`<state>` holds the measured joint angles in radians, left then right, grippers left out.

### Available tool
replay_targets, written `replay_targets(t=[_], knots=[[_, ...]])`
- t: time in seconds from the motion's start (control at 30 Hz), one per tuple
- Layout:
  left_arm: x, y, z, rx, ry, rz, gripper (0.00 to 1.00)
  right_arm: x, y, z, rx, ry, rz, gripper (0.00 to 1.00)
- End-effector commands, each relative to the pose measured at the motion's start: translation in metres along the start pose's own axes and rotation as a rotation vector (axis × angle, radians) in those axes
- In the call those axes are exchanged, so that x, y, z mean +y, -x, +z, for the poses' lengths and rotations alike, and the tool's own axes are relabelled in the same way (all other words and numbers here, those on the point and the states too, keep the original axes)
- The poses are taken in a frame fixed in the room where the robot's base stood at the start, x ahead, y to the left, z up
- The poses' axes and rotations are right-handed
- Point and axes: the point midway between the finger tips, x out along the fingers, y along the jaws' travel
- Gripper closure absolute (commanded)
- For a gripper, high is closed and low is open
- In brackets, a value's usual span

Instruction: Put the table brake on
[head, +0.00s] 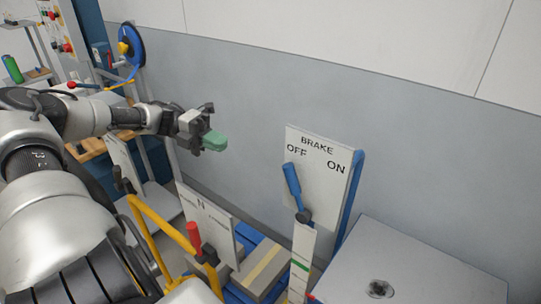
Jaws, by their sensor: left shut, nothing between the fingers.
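The brake lever (292,186) has a blue handle and a dark pivot. It stands in front of a white sign (327,165) marked BRAKE, OFF and ON, and leans up and left toward the OFF side. My left gripper (214,141) has green fingertips and is shut and empty. In the picture it is up and left of the lever, apart from it. My right gripper is not in view.
A red-handled lever (193,238) stands by another white panel (208,222) at lower middle. A yellow rail (160,224) runs left of it. A grey-topped box (415,265) is at lower right. A grey wall (400,135) stands behind.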

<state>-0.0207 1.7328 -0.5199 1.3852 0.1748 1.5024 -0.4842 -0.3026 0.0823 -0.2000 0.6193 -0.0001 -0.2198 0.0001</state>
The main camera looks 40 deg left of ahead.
Motion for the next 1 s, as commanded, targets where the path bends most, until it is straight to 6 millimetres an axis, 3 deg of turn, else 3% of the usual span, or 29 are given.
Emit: replay_targets(t=[0.1, 0.27, 0.5, 0.7, 1.0], knots=[[0.0, -0.002, 0.0, 0.001, 0.0, -0.001, 1.0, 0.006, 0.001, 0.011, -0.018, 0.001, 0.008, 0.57], [-0.001, -0.019, -0.001, 0.003, 0.002, -0.002, 1.0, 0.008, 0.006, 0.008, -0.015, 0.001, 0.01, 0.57], [0.0, -0.07, -0.001, 0.004, 0.001, -0.006, 1.0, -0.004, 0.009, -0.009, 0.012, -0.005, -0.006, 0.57], [-0.002, -0.11, 0.0, 0.002, -0.005, -0.007, 1.0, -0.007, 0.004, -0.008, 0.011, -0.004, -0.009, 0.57], [-0.013, -0.137, 0.0, 0.001, -0.001, -0.003, 1.0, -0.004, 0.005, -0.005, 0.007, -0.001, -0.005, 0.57]])
